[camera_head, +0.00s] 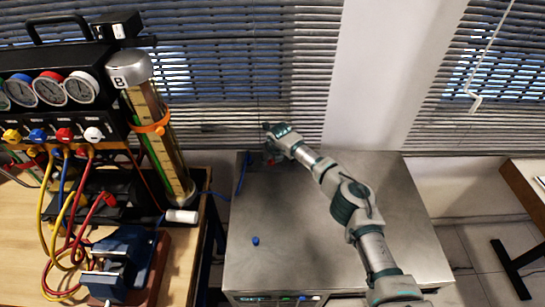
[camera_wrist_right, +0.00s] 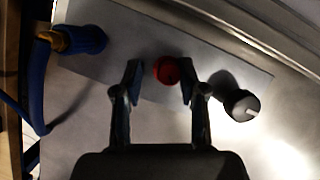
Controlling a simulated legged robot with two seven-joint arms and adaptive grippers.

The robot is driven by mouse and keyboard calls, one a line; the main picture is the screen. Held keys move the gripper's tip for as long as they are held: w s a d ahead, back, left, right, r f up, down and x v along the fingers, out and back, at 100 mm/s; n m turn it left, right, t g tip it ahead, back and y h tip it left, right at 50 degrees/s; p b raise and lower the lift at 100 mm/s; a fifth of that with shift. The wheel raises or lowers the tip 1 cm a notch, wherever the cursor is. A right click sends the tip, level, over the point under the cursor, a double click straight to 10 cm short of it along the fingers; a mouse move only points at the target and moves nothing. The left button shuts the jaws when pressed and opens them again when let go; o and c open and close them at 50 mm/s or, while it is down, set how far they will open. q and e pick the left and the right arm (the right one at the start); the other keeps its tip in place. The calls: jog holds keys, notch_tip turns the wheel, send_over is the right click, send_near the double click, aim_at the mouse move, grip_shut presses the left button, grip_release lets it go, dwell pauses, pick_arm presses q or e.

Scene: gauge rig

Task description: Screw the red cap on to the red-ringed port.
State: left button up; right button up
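A small round red cap (camera_wrist_right: 167,70) sits on the grey metal top between the two fingers of my right gripper (camera_wrist_right: 159,79) in the right wrist view. The fingers stand apart on either side of it. A gap shows at the left finger; the right finger is very close, and I cannot tell if it touches. In the head view, my right gripper (camera_head: 273,146) is at the far left corner of the metal cabinet, with a bit of red just below it. I cannot make out the red-ringed port. My left gripper is not in view.
A blue hose end (camera_wrist_right: 88,39) and a black knob-like part (camera_wrist_right: 242,105) flank the gripper. A blue cap (camera_head: 255,240) lies on the metal cabinet (camera_head: 300,260). The gauge rig (camera_head: 55,90), with hoses, and a vise (camera_head: 125,265) stand left. The cabinet's front is mostly clear.

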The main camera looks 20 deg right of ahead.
jog(key=shift+a+r, duration=0.1)
jog(key=shift+a, duration=0.05)
jog(key=o, duration=0.6)
jog(key=shift+w+r, duration=0.1)
jog(key=shift+o, duration=0.2)
jog(key=shift+d, duration=0.2)
jog(key=shift+d, duration=0.1)
